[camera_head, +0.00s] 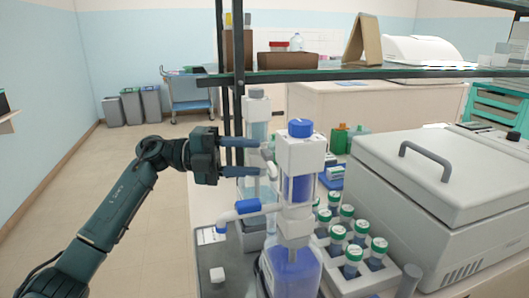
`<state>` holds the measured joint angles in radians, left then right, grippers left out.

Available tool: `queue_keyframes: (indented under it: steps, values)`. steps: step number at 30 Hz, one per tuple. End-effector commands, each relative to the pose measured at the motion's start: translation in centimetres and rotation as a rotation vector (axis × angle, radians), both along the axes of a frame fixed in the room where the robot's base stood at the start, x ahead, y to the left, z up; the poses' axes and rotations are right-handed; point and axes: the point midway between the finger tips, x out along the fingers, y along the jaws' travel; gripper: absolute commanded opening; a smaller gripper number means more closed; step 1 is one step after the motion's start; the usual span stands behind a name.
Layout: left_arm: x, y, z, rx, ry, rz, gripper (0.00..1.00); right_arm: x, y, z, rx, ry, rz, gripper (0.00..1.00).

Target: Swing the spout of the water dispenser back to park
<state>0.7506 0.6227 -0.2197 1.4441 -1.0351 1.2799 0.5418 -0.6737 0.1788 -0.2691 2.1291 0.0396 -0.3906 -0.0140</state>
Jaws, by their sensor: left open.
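Two bottle-top dispensers stand on the bench. The rear dispenser (257,110) has a grey cap and clear liquid, which fits water. A pale spout-like part (271,170) shows beside it, partly hidden by the front dispenser. The front dispenser (300,150) has a blue cap, a blue-filled bottle and a spout (240,208) pointing left with a blue sleeve. My left gripper (258,157) is open, its two fingers one above the other, pointing right in front of the rear dispenser. I cannot tell whether the fingertips touch anything. My right gripper is not in view.
A rack (378,281) of green-capped bottles stands right of the front dispenser. A big grey lidded box (440,190) fills the right side. A shelf (350,74) with its post (239,60) spans above. A dark tray (212,262) lies front left. The floor at left is clear.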

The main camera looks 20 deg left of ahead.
Motion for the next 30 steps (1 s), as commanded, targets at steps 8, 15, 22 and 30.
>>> queue_keyframes:
  steps: [8, 15, 22, 30]
  values:
    - [0.7, -3.3, 0.1, -0.001, -0.001, -0.001, 0.45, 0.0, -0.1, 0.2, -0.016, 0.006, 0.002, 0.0]
    - [0.8, -3.7, 0.0, -0.001, -0.002, 0.0, 0.45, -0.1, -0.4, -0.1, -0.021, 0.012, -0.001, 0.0]
    - [0.8, -3.7, 0.0, 0.0, -0.001, 0.0, 0.35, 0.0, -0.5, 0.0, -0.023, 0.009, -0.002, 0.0]
    - [0.8, -3.7, 0.0, 0.0, -0.001, 0.0, 0.13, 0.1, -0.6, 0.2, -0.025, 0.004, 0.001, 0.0]
